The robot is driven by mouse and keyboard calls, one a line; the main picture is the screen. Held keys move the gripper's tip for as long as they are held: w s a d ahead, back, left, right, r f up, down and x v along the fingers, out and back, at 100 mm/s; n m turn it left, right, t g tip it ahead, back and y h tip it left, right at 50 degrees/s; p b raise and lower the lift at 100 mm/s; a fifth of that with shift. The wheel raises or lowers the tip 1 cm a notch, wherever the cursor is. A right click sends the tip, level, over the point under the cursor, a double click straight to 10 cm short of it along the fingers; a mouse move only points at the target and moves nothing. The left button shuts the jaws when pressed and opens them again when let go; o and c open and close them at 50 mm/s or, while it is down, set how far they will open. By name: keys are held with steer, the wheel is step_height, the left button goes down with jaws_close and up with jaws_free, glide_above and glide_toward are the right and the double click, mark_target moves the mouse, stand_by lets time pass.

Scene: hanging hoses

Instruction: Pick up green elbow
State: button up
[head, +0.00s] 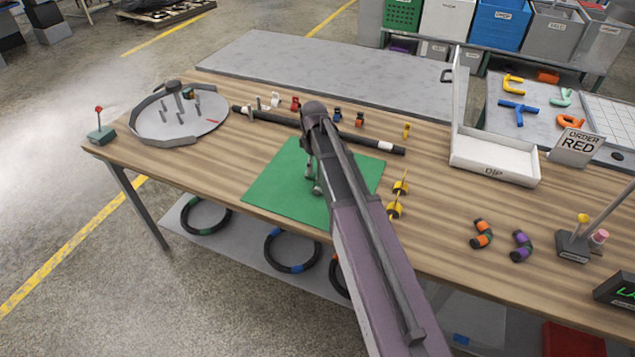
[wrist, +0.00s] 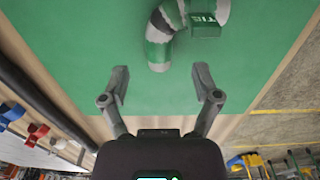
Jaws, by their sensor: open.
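A curved elbow (wrist: 160,50) with green and whitish-grey bands lies on the green mat (wrist: 70,40) in the wrist view. A dark green tag reading "TIE" sits against its upper right part, and the top of the elbow is cut off by the picture edge. My gripper (wrist: 160,78) is open and empty, with its fingertips either side of the elbow's lower end and a little short of it. In the head view my gripper (head: 313,182) is over the mat (head: 270,185), and my arm hides the elbow.
A black hose (head: 270,117) runs behind the mat, with small coloured clips beyond it. Two banded elbows (head: 481,233) (head: 521,246) lie to the right.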

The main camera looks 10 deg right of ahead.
mark_target(315, 173)
steer(key=shift+f, duration=0.15)
steer(key=shift+w+f+b, duration=0.2)
steer(key=shift+f+b, duration=2.3)
steer(key=shift+b, duration=0.1)
jaws_close()
